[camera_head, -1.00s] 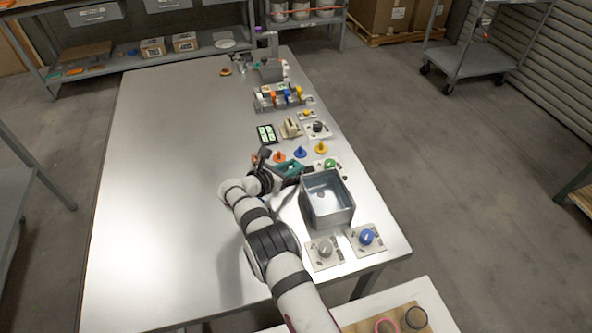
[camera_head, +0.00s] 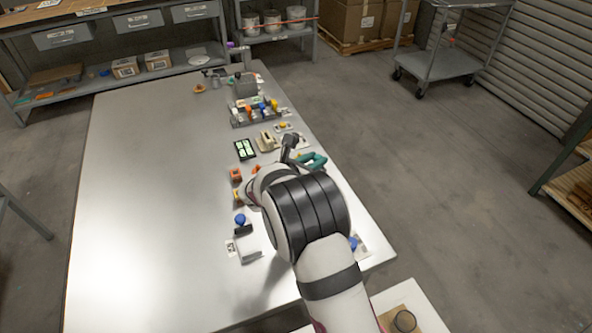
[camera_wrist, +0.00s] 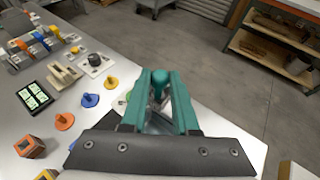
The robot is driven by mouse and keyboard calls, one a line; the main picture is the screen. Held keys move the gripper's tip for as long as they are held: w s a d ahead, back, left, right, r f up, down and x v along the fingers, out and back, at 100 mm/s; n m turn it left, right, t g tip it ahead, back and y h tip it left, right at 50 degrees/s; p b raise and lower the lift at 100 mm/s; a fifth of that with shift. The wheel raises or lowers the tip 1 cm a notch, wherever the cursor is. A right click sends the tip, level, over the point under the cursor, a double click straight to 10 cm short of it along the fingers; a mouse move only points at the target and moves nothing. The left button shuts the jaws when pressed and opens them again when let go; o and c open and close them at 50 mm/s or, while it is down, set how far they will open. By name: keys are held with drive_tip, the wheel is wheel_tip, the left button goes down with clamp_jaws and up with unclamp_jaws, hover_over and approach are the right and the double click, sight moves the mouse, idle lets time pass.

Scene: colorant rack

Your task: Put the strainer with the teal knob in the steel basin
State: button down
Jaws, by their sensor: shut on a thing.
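My gripper (camera_wrist: 158,80) shows from above in the wrist view, its two teal fingers closed on a teal knob (camera_wrist: 160,76) between their tips. The strainer's body below the knob is mostly hidden by the fingers. In the head view my gripper (camera_head: 314,161) is over the right side of the table, beyond my forearm. The steel basin is hidden behind my arm in the head view. A little grey metal shows between the fingers in the wrist view, but I cannot tell whether it is strainer or basin.
Orange (camera_wrist: 64,121), blue (camera_wrist: 90,100) and yellow (camera_wrist: 111,83) pegged pieces stand left of my gripper. A dark display (camera_head: 245,149), a beige device (camera_head: 267,141) and a rack of colored items (camera_head: 256,111) lie farther back. The table's left half (camera_head: 150,200) is clear.

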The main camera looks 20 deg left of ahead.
drive_tip(key=s+d+r, duration=0.4)
drive_tip(key=d, duration=0.5)
drive_tip(key=a+f, duration=1)
drive_tip(key=a, duration=0.1)
drive_tip(key=shift+s+a+f, duration=0.1)
drive_tip(key=shift+s+f, duration=0.1)
drive_tip(key=shift+f, duration=0.5)
drive_tip(key=shift+f, duration=0.15)
